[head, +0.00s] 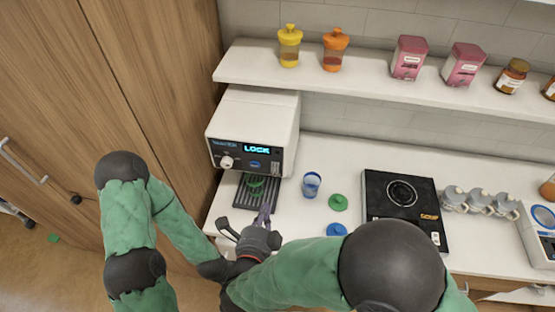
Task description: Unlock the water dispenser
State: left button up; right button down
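The water dispenser (262,108) is a white box with a dark front panel, standing at the left end of the counter. Its display (256,150) reads "LOCK" in lit blue-green letters. A pale round knob (226,162) and a blue oval button (254,165) sit below the display. A dark ribbed drip tray (243,201) with a green round mark lies in front. My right gripper (264,211) is in front of the dispenser, over the tray's near right edge, apart from the panel. Its finger opening is unclear.
A blue cup (311,184), a green lid (338,202) and a blue lid (336,229) stand right of the dispenser. A black hotplate (381,211) and grey mugs (480,203) are further right. A shelf (380,85) with jars overhangs the counter. A wooden cabinet (150,70) borders the left.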

jog(key=s, duration=0.1)
pick_arm(q)
jog(key=shift+s+r+p, duration=0.3)
jog(key=shift+r+p, duration=0.05)
jog(key=shift+r, duration=0.1)
pick_arm(e)
send_near(275, 173)
jog(key=x, duration=0.7)
jog(key=shift+w, duration=0.1)
